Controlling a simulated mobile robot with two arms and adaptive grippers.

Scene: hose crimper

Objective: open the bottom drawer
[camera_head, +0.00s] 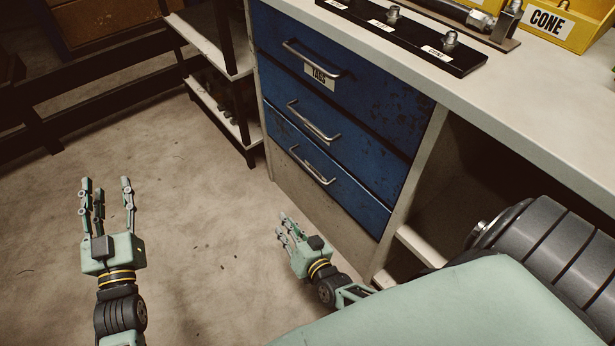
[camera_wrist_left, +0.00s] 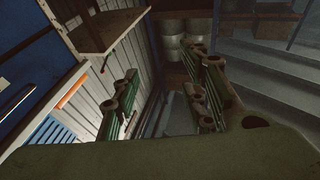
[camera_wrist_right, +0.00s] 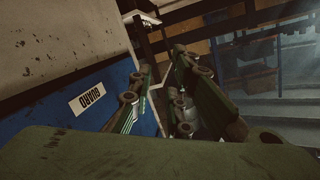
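The blue cabinet has three stacked drawers, all closed. The bottom drawer (camera_head: 335,190) is scuffed blue with a silver bar handle (camera_head: 312,166) across its upper left part. My right gripper (camera_head: 284,225) is low, in front of and below the bottom drawer, apart from the handle. Its fingers are spread and empty, and they also show apart in the right wrist view (camera_wrist_right: 162,100). My left gripper (camera_head: 105,186) is over open floor, well left of the cabinet. Its fingers are spread and empty, as in the left wrist view (camera_wrist_left: 165,95).
The middle drawer (camera_head: 340,135) and the top drawer, labelled TAGS (camera_head: 320,77), sit above. A worktop (camera_head: 520,95) holds a black fixture rail (camera_head: 410,38) and a yellow CONE bin (camera_head: 560,25). A shelf rack (camera_head: 222,95) stands left of the cabinet. Floor before the drawers is clear.

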